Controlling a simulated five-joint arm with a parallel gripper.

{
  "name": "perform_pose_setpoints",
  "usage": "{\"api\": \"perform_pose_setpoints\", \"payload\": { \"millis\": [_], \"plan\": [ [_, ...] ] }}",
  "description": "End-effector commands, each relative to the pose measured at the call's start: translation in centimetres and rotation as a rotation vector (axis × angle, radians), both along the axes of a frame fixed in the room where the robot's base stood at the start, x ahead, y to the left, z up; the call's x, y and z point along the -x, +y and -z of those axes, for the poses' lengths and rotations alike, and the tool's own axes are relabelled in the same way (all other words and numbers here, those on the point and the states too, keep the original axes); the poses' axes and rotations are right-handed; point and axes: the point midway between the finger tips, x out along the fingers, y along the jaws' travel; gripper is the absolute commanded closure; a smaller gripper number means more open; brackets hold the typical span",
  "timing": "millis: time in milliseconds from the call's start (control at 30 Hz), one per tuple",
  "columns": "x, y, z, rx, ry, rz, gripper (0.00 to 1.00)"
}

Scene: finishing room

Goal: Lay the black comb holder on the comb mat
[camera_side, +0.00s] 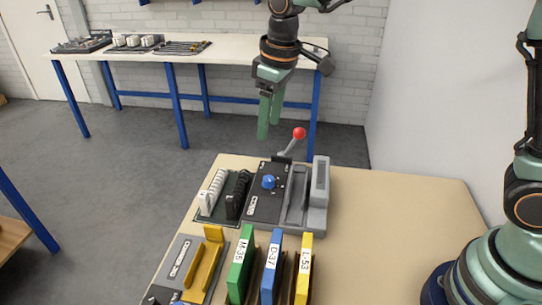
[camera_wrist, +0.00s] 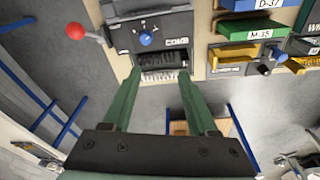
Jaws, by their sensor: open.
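The black comb holder (camera_side: 237,194) is a row of black teeth standing on a dark base at the left of the grey machine. It also shows in the wrist view (camera_wrist: 158,59), with a white comb row beside it. My gripper (camera_side: 269,120) is open and empty, high above and behind the table's far edge. In the wrist view its green fingers (camera_wrist: 160,75) point toward the comb rows, with nothing between them. A black panel lettered COMB (camera_wrist: 177,41) adjoins the black row. I cannot tell for certain which surface is the comb mat.
The machine has a blue knob (camera_side: 269,181) and a red-ball lever (camera_side: 299,133) rising toward my gripper. The white comb row (camera_side: 213,191) stands left of the black one. Green (camera_side: 241,264), blue (camera_side: 271,267) and yellow (camera_side: 303,268) labelled blocks stand in front. The table's right side is clear.

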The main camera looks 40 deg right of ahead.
Motion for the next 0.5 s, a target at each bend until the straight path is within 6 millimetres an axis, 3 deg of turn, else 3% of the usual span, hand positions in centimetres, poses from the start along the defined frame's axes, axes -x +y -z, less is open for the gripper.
{"api": "perform_pose_setpoints", "payload": {
  "millis": [33, 200, 500],
  "plan": [
    [0.9, -1.6, -1.3, -0.011, -0.028, 0.041, 0.41],
    [4.3, -5.9, -3.7, -0.043, -0.104, 0.172, 0.41],
    [11.2, -12.0, -4.5, -0.095, -0.241, 0.396, 0.41]
  ]
}}
